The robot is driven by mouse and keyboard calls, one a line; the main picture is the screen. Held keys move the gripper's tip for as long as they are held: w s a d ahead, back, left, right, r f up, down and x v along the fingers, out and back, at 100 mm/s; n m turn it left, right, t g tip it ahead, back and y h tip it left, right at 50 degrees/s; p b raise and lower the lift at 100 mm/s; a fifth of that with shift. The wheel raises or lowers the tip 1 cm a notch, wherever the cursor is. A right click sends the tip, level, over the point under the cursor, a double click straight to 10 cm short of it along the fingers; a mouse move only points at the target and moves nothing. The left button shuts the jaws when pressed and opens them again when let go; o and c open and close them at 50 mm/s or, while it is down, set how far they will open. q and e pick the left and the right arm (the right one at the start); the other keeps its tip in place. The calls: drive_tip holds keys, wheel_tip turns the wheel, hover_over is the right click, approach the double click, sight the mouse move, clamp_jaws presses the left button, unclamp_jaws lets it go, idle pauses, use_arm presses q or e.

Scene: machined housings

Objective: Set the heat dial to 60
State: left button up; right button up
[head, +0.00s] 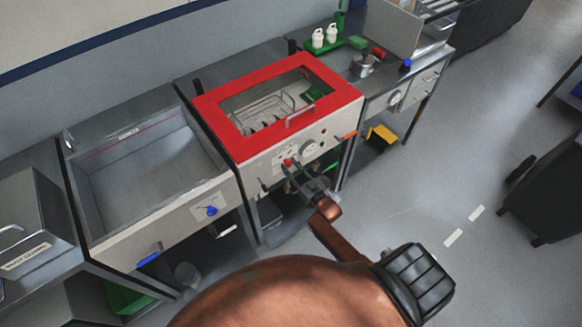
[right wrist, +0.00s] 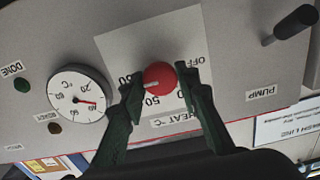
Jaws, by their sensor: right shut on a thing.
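The heat dial (right wrist: 160,77) is a round red knob on a white label plate marked HEAT °C, with OFF at upper right and 50 below it. Another number at its left is partly hidden by a finger. A pale pointer mark shows on the knob's lower left side, but its exact setting is hard to read. My right gripper (right wrist: 161,80) has its dark fingers on either side of the dial, shut on it. In the head view the right gripper (head: 296,177) is at the front panel of the red-lidded bath (head: 222,119). My left gripper is not in view.
A thermometer gauge (right wrist: 78,97) with a red needle and a green DONE lamp (right wrist: 22,86) sit left of the dial. A black PUMP lever (right wrist: 292,24) sticks out at upper right. A sink (head: 150,170) stands left of the bath.

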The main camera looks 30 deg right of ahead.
drive_tip(key=shift+f, duration=0.1)
drive_tip(key=o, duration=1.2)
drive_tip(key=shift+c, duration=0.2)
drive_tip(key=s, duration=1.2)
drive_tip(key=shift+d, duration=0.4)
drive_tip(key=s+f+g, duration=0.3)
drive_tip(key=s+f, duration=0.3)
drive_tip(key=f, duration=0.4)
drive_tip(key=s+a+f+g+h, duration=0.1)
drive_tip(key=s+f+g, duration=0.2)
drive_tip(key=s+f, duration=0.55)
drive_tip(key=s+f+g, duration=0.3)
drive_tip(key=s+f, duration=0.1)
drive_tip(key=f, duration=0.9)
drive_tip(key=s+a+f+g, duration=0.2)
drive_tip(key=s+f+g, duration=0.2)
drive_tip(key=s, duration=0.9)
drive_tip(key=s+a+f+g, duration=0.1)
drive_tip(key=s+f+g, duration=0.3)
drive_tip(key=s+f, duration=0.5)
drive_tip(key=s, duration=0.5)
drive_tip(key=shift+s+a+n, duration=0.3)
drive_tip(key=shift+a, duration=0.1)
